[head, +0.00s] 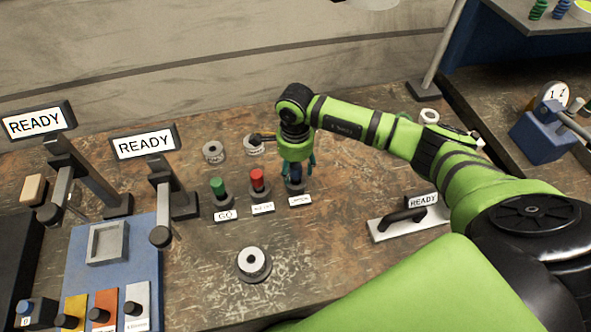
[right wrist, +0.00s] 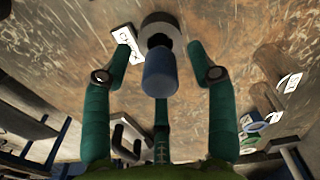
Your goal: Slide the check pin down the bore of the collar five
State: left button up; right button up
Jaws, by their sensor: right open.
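My right gripper (head: 296,172) points down over the blue pin (head: 295,180), at the right end of a row of pins. In the right wrist view its teal fingers (right wrist: 160,95) are spread open around the blue pin (right wrist: 160,75), with gaps on both sides. The pin stands upright in a grey round holder (right wrist: 163,30). A green pin (head: 218,187) and a red pin (head: 257,180) stand in holders to its left. One grey collar (head: 253,262) lies in front; two more, a left one (head: 213,151) and a right one (head: 254,145), lie behind. I cannot read which is five. My left gripper is out of view.
Labels stand before the pins, one reading GO (head: 224,215). Two READY signs (head: 145,142) stand at the left by a blue panel (head: 110,275). A plate with a black handle (head: 408,216) lies at right. The bench around the front collar is clear.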

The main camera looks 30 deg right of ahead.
jog(key=shift+r, duration=0.1)
grip_shut()
